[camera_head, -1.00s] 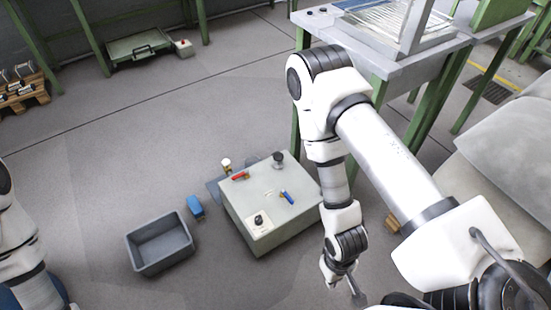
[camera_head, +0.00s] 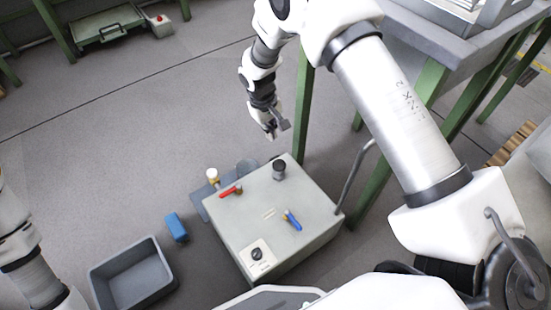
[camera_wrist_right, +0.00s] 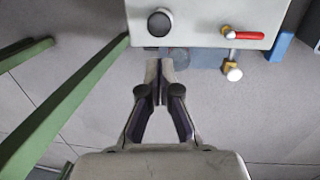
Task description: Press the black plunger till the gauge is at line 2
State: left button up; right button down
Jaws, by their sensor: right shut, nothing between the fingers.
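The black plunger (camera_head: 279,168) stands upright on the far right corner of the light grey box (camera_head: 245,222). In the right wrist view the plunger (camera_wrist_right: 159,22) is at the top, ahead of the fingertips. My right gripper (camera_head: 273,131) is shut and empty, beyond the box's far edge and apart from the plunger. It also shows in the wrist view (camera_wrist_right: 160,65). A round, glassy disc, perhaps the gauge (camera_head: 246,167), sits at the box's far side; its lines and reading are too small to make out. My left gripper is out of view.
The box top carries a red-handled valve (camera_head: 231,190), a blue-handled valve (camera_head: 292,219) and a black knob (camera_head: 257,254). A white-capped fitting (camera_head: 212,175) stands beside it. A blue object (camera_head: 176,227) and an empty grey bin (camera_head: 134,277) lie left. A green-legged table (camera_head: 432,80) stands right.

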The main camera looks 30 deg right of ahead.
aim_at(277, 165)
jog(key=f+b, duration=0.2)
jog(key=f, duration=0.2)
jog(key=d+f+b, duration=0.1)
jog(key=f+b, duration=0.1)
jog(key=f, duration=0.2)
jog(key=f+b, duration=0.2)
jog(key=f, duration=0.3)
jog(key=shift+s+d+f, duration=0.1)
jog(key=shift+s+d, duration=0.25)
jog(key=shift+f, duration=0.1)
jog(key=shift+f, duration=0.1)
notch_tip(277, 165, down, 4)
jog(key=shift+b, duration=0.65)
jog(key=shift+s, duration=0.1)
